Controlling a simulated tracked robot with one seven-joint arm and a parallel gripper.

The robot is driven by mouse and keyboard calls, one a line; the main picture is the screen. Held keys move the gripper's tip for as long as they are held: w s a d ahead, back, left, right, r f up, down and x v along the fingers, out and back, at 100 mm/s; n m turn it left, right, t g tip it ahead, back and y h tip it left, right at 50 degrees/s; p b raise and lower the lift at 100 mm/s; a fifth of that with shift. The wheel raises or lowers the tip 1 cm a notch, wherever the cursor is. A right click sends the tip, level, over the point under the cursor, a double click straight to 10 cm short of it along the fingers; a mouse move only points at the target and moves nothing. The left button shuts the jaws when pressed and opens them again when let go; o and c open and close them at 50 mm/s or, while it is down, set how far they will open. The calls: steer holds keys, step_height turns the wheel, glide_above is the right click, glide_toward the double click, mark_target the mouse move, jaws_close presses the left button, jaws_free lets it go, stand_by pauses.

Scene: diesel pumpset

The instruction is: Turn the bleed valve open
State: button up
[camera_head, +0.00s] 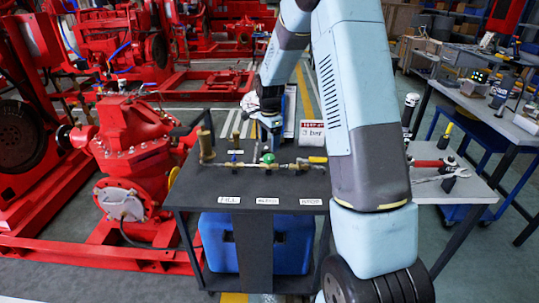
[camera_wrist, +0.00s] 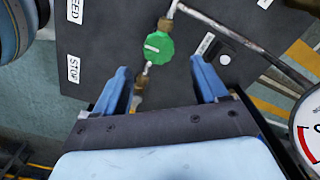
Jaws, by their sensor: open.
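A green round knob (camera_head: 268,158) sits on a brass pipe run on top of a dark cart; I take it as the bleed valve, but the labels do not make this certain. In the wrist view the green knob (camera_wrist: 158,48) shows a pale bar mark on its face. My gripper (camera_wrist: 160,68) is open, with one blue finger on each side of the pipe line in the picture and the knob just beyond the fingertips. I see no contact. In the head view my gripper (camera_head: 272,120) is behind the knob, partly hidden by my arm.
The dark cart top (camera_head: 220,178) carries a brass fitting (camera_head: 206,146), a yellow lever (camera_head: 318,159) and white labels. A "3 bar" sign (camera_head: 312,135) stands behind. A gauge (camera_wrist: 310,130) is close right of my gripper. A red pump (camera_head: 130,140) stands left.

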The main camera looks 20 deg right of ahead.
mark_target(270, 156)
steer(key=shift+f, duration=3)
steer(key=shift+c, duration=0.3)
steer(key=c, duration=1)
